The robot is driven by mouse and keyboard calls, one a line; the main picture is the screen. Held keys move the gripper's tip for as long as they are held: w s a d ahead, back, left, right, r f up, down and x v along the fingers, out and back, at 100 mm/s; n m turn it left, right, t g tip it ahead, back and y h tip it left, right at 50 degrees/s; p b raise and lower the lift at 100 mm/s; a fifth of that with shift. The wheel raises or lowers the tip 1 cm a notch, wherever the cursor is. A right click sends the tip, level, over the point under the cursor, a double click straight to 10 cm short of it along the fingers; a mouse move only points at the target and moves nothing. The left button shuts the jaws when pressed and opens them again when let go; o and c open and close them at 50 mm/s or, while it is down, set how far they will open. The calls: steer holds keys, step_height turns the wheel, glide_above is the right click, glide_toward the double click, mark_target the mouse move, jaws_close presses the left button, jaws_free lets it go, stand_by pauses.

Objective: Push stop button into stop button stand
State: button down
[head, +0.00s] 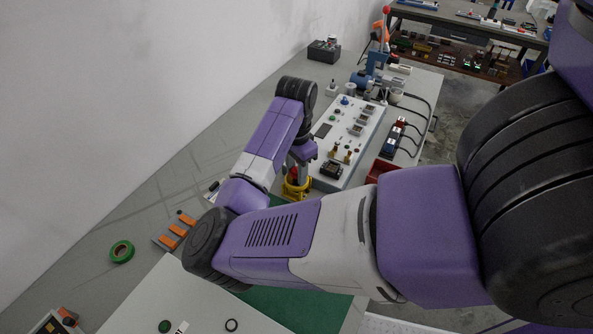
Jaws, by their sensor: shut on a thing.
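My gripper (300,166) points down in the middle of the head view, small and partly hidden by my own arm. It is shut on the stop button (294,173), of which a small red part shows. The yellow stop button stand (291,190) is directly below, at the near end of the white control panel. The red part sits at the top of the yellow stand. I cannot tell from here whether it is fully seated, and the finger contact is too small to see.
The white panel (352,137) with knobs and switches lies just right of the gripper. A red bin (379,170) and a black-and-red power strip (395,137) are beyond it. Green tape (121,251) and orange-handled tools (173,236) lie left.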

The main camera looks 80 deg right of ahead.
steer(key=c, duration=0.9)
jaws_free()
steer(key=shift+r, duration=3.9)
steer(key=shift+s, duration=0.1)
